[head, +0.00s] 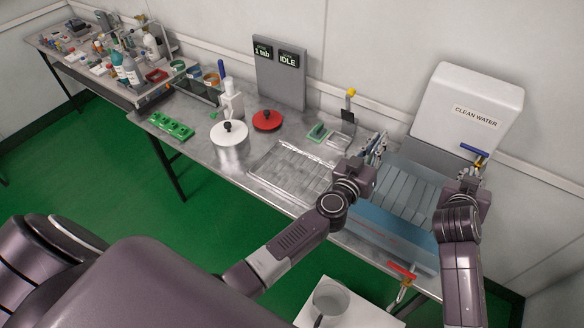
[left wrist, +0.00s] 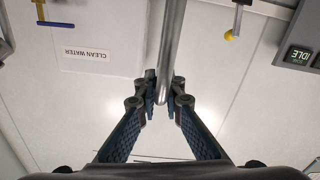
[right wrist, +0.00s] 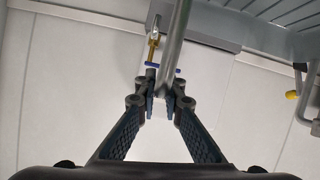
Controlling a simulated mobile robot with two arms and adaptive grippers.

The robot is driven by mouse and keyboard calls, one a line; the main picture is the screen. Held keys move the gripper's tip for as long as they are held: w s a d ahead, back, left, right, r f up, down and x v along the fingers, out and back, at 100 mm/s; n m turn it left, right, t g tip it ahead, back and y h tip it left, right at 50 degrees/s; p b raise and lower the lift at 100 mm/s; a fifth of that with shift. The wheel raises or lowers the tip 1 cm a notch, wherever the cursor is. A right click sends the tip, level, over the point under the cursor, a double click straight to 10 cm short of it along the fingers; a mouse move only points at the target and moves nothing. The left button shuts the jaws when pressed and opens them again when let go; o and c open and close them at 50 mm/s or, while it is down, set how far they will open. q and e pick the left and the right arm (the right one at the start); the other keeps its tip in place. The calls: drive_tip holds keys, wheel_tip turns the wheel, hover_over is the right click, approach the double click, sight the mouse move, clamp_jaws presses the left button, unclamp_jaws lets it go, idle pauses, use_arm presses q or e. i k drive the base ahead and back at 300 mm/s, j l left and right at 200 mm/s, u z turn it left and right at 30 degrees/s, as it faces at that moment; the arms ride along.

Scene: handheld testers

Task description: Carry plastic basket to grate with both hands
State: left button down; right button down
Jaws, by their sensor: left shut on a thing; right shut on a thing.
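The plastic basket (head: 408,196) looks like the grey slatted piece at the blue see-through tub (head: 350,225); I cannot tell how far it is above the tub's floor. Part of its slatted grey body seems to show at the top right of the right wrist view (right wrist: 270,20). My left gripper (head: 372,158) is shut on a metal bar (left wrist: 172,50), seemingly a basket handle. My right gripper (head: 470,172) is shut on a similar bar (right wrist: 178,40) at the other side. The metal grate (head: 285,168) lies on the bench left of the tub, with nothing on it.
A white clean water tank (head: 465,100) with a blue-handled tap stands behind the right gripper. A red valve handle (head: 402,270) sits at the tub's front.

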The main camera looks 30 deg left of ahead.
sight(294, 170)
drive_tip(key=k+j, duration=0.1)
drive_tip(key=j, duration=0.35)
drive_tip(key=k+j, duration=0.1)
drive_tip(key=j, duration=0.4)
drive_tip(key=i+j, duration=0.1)
drive_tip(key=j, duration=0.35)
drive_tip(key=i+j, duration=0.1)
drive_tip(key=j, duration=0.4)
